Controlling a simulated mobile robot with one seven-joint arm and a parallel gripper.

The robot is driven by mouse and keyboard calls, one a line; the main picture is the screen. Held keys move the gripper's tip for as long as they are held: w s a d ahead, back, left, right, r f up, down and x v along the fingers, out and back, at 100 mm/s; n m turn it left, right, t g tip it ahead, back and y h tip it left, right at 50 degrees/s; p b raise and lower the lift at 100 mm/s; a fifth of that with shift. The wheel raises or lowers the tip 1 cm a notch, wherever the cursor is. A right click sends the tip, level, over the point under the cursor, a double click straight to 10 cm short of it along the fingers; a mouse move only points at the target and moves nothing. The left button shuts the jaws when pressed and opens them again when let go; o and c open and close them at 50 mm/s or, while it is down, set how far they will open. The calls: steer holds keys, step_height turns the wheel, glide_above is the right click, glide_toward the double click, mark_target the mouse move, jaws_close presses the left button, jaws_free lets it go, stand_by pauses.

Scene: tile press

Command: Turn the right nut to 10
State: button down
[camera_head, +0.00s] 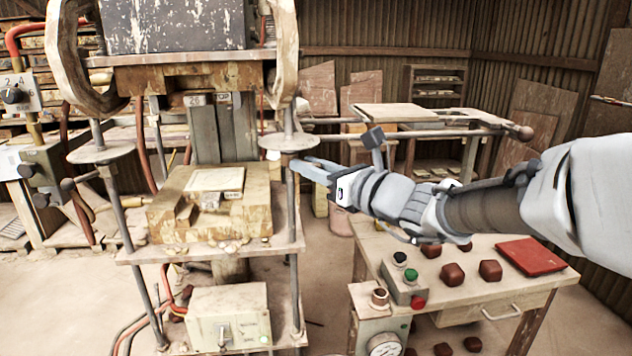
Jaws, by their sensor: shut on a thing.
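The tile press (205,240) stands left of centre, with a tile (215,180) on its block. On its right post is a round pale disc (287,141), the right nut's plate; I cannot read any number on it. My gripper (300,167) reaches in from the right, just below this disc. It is shut at the right post, on what looks like the right nut, which its fingers mostly hide. The matching left disc (101,152) sits on the left post, with a knobbed bar below it.
A worktable (540,290) at right holds a button box (402,283), several brown lumps and a red slab (531,256). A horizontal bar (450,133) stands behind my arm.

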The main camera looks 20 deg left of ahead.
steer(key=shift+s+a+r+m+t+b, duration=0.15)
steer(key=shift+s+r+m+t+b, duration=0.05)
steer(key=shift+m+t+b, duration=0.25)
steer(key=shift+r, duration=0.15)
steer(key=c, duration=0.7)
jaws_free()
steer(key=shift+h, duration=0.3)
steer(key=shift+f, duration=0.2)
steer(key=shift+s+d, duration=0.15)
steer(key=shift+d, duration=0.15)
steer(key=p+v, duration=0.1)
steer(key=v, duration=1.5)
steer(key=shift+s+d+f, duration=0.1)
steer(key=shift+s+d, duration=0.2)
